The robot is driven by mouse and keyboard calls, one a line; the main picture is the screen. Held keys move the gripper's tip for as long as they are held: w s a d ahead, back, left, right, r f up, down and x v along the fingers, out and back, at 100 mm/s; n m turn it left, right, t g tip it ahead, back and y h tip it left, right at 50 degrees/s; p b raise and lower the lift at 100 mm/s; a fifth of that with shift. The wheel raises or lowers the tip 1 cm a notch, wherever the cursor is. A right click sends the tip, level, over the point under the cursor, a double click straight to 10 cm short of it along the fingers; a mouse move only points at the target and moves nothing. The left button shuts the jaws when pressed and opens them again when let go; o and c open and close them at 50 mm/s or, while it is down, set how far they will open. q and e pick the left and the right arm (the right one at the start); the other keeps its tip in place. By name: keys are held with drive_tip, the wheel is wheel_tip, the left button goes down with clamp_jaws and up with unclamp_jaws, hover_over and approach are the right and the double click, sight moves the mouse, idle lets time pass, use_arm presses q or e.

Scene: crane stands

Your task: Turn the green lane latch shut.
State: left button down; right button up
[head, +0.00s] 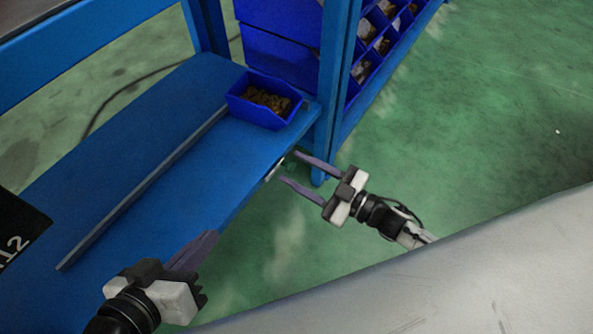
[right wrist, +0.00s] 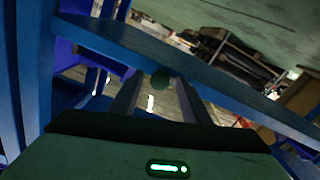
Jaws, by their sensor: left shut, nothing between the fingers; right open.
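A dark green round knob (right wrist: 160,79), which looks like the green lane latch, shows in the right wrist view against the blue shelf edge. It lies between the fingertips of my right gripper (right wrist: 159,76); I cannot tell whether they touch it. In the head view my right gripper (head: 291,168) is open, with its fingers pointing at the front edge of the blue shelf. A small pale metal piece (head: 274,171) shows on that edge by the fingertips. How far the latch is turned cannot be told. My left gripper (head: 213,236) is shut and empty by the shelf's front edge, lower left.
The blue shelf (head: 170,110) carries a grey rail (head: 145,186) and a blue bin (head: 236,105) of brown pieces. A blue upright post (head: 334,85) stands just beyond my right gripper. Racked bins (head: 364,70) stand behind it. Green floor (head: 480,110) is clear at right.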

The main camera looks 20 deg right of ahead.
drive_tip(key=shift+w+a, duration=0.25)
drive_tip(key=shift+w, duration=0.05)
drive_tip(key=c, duration=1)
